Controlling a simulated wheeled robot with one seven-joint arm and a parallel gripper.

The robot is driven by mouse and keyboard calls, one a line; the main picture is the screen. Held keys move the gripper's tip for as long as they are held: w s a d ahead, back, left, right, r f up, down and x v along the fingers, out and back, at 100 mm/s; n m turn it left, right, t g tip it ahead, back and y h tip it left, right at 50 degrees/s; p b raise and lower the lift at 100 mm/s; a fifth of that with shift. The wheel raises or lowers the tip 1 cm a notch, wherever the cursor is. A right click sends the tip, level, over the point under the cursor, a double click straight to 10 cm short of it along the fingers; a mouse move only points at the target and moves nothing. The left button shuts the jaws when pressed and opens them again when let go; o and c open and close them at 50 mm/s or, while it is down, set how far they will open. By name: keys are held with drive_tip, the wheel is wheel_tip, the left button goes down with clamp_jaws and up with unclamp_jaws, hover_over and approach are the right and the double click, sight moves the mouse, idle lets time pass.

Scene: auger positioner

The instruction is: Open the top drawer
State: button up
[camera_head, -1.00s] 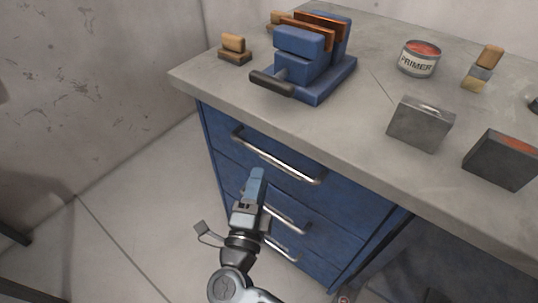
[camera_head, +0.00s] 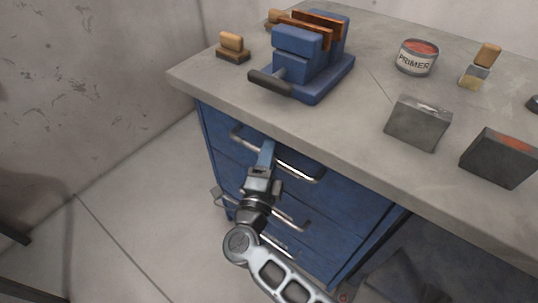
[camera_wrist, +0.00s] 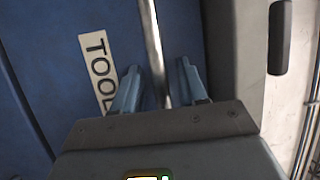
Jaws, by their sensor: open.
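The top drawer (camera_head: 222,127) is the uppermost of the blue drawers under the grey worktop, and it is closed. Its long metal bar handle (camera_head: 304,175) runs along the front. My gripper (camera_head: 268,146) is up at this handle, over its middle part. In the wrist view, my gripper (camera_wrist: 156,80) is open, with one blue finger on each side of the handle bar (camera_wrist: 153,40). The bar passes between the fingers. I cannot tell whether either finger touches it. A white label (camera_wrist: 97,68) reading "TOOL" is on the blue front, partly hidden by a finger.
Lower drawer handles (camera_head: 291,219) sit below. The worktop (camera_head: 340,120) overhangs the drawers and carries a blue vise (camera_head: 315,75), a primer can (camera_head: 416,58), metal blocks (camera_head: 418,122) and brushes. The floor (camera_head: 140,220) to the left is clear.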

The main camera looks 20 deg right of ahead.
clamp_jaws()
idle(0.5)
